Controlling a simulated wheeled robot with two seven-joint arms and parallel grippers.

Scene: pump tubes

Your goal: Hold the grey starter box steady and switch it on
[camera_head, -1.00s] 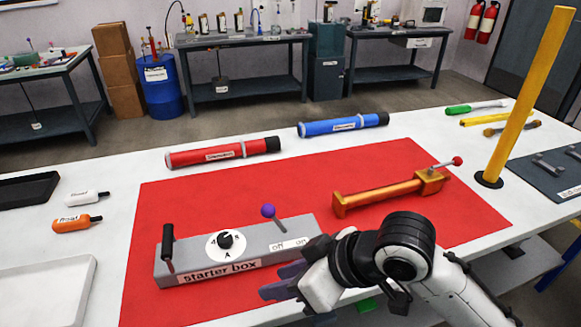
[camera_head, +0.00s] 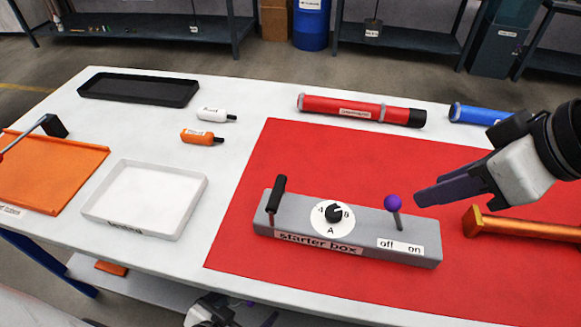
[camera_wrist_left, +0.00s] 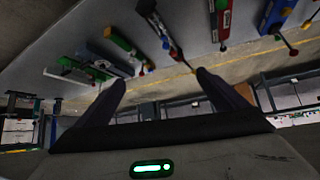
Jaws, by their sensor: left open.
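The grey starter box (camera_head: 345,232) lies on the red mat (camera_head: 300,150) in the head view. It has a black upright handle (camera_head: 277,193) at its left end, a dial (camera_head: 332,214), and a switch lever with a purple knob (camera_head: 393,202) leaning left, toward the "off" side of the off/on label (camera_head: 400,247). My right gripper (camera_head: 416,193) is above the box's right end, with its dark fingertips close to the knob on its right; its finger gap is unclear. My left gripper (camera_wrist_left: 163,78) is open and empty; in the head view it is low at the bottom edge, apart from the box.
An orange metal part (camera_head: 520,227) lies right of the box. Red (camera_head: 360,109) and blue (camera_head: 480,114) tubes lie behind the mat. A white tray (camera_head: 145,232), black tray (camera_head: 140,100), small white and orange bottles (camera_head: 203,137) and an orange board (camera_head: 30,175) stand left.

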